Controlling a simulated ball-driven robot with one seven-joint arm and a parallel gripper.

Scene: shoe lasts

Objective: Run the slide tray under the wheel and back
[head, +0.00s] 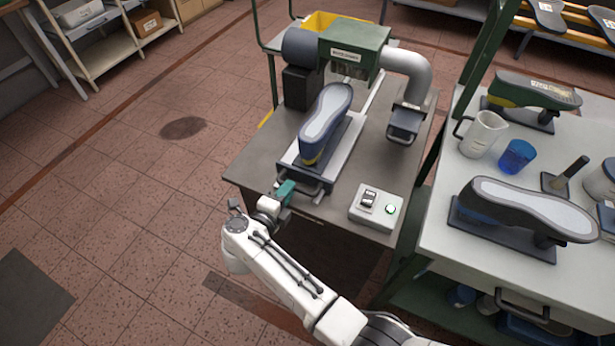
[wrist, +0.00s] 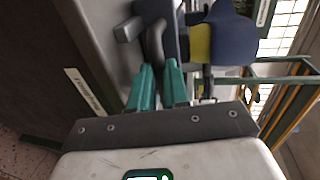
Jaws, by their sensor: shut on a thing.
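The slide tray (head: 343,157) lies on the grey bench, in front of the green machine hood (head: 352,48). A blue-and-yellow shoe last (head: 326,122) rests on it with its pale sole up. In the wrist view the last (wrist: 228,42) stands beyond my fingers. My gripper (head: 287,191) is at the tray's front left, its teal fingers shut on the tray handle. In the wrist view the dark handle (wrist: 155,45) runs between the fingertips (wrist: 161,84). The wheel cannot be made out under the hood.
A control box (head: 376,207) with switches and a green-lit button sits at the bench's front right. A grey duct (head: 410,72) bends down behind it. A side table with another last (head: 520,212), a jug (head: 482,133) and a blue cup (head: 517,156) stands right.

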